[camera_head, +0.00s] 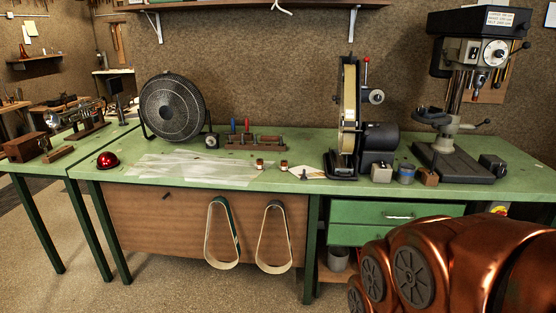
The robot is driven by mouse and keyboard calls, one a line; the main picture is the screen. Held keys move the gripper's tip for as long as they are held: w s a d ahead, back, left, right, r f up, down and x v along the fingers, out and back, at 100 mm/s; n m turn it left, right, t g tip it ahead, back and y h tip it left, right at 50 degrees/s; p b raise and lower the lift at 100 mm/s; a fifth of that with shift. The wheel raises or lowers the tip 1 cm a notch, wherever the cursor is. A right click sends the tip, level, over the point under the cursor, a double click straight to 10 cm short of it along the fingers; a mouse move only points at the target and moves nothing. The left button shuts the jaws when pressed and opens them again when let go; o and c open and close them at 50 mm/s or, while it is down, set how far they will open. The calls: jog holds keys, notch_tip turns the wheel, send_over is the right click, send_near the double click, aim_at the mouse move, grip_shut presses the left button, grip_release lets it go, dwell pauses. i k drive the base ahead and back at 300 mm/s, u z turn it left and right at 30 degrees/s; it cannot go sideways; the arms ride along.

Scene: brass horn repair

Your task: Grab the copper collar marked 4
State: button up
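Two small copper-and-white collar-like pieces stand near the front middle of the green bench: a left piece (259,164) and a right piece (283,166). They are a short gap apart. Both are too small to read any number, so I cannot tell which is marked 4. My gripper is not in view. Large glossy copper-coloured links, seemingly of my own arm, fill the lower right and hide part of the bench front.
The green bench (232,181) carries a fan (172,106), a tool rack (254,142), a belt grinder (348,120) and a drill press (468,95). A red dome (107,160) sits front left. A pale sheet (185,168) lies flat left of the pieces. Two belts hang below.

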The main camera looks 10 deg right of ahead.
aim_at(284, 162)
jog(key=u, duration=0.35)
jog(key=i, duration=1.95)
jog(key=u, duration=0.35)
